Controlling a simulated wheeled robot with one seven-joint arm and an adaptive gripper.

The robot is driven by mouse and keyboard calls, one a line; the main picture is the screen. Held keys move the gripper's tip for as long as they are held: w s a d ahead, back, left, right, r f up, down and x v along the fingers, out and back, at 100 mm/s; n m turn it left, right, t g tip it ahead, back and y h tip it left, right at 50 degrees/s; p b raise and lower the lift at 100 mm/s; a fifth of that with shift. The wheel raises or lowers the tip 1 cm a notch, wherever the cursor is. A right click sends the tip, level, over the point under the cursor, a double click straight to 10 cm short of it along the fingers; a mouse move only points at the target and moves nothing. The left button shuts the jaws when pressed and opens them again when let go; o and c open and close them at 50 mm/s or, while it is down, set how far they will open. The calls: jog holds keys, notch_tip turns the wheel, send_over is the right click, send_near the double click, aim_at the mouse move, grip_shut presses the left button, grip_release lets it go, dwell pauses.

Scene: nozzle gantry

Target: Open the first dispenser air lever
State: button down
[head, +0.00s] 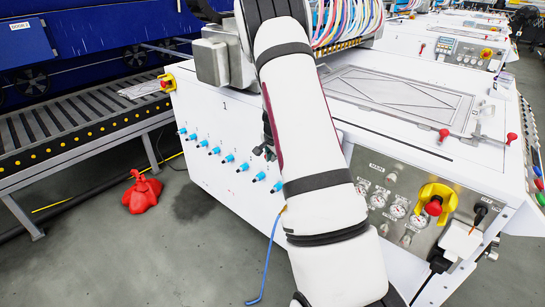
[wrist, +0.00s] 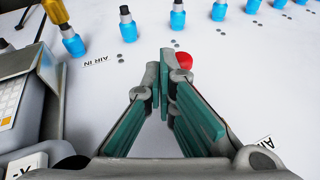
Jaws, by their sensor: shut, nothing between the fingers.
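In the wrist view, my gripper (wrist: 163,68) is shut and empty, with its fingertips together over the white side panel. A rounded red knob (wrist: 184,61) shows right beside the fingertips. The rest of it is hidden behind them, so I cannot tell its lever position or whether they touch. In the head view, blue fittings (head: 230,158) run in a row along the machine's white side panel (head: 215,120). My arm covers part of that panel and the red knob is not visible there. Only a dark part of my gripper (head: 268,148) shows at the arm's left edge.
Blue fittings (wrist: 128,30) with dark tips stick out along the top of the wrist view. One at the left has a yellow end (wrist: 56,11). A blue hose (head: 268,262) hangs near the machine. A red object (head: 141,193) lies on the floor beside the roller conveyor (head: 70,132).

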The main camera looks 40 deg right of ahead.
jog(key=v, duration=1.2)
jog(key=s+a+r+n+y, duration=0.2)
jog(key=s+a+r+n, duration=0.15)
jog(key=a, duration=0.55)
jog(key=s+a+r+n+y, duration=0.1)
jog(key=s+a+r+n, duration=0.2)
jog(key=a+r, duration=0.35)
jog(key=s+a+r+n+y, duration=0.2)
jog(key=s+a+r+n, duration=0.15)
jog(key=a, duration=0.65)
jog(key=s+a+n+g+h, duration=0.15)
jog(key=s+a+n, duration=0.25)
jog(key=s, duration=0.8)
jog(key=s+a+n+g+h, duration=0.15)
jog(key=s+a+n, duration=0.3)
jog(key=s, duration=0.75)
notch_tip(320, 180, up, 21)
jog(key=t+y+p, duration=0.1)
jog(key=t+p, duration=0.2)
jog(key=p, duration=1.5)
jog(key=shift+a+p, duration=0.25)
jog(key=shift+p, duration=0.15)
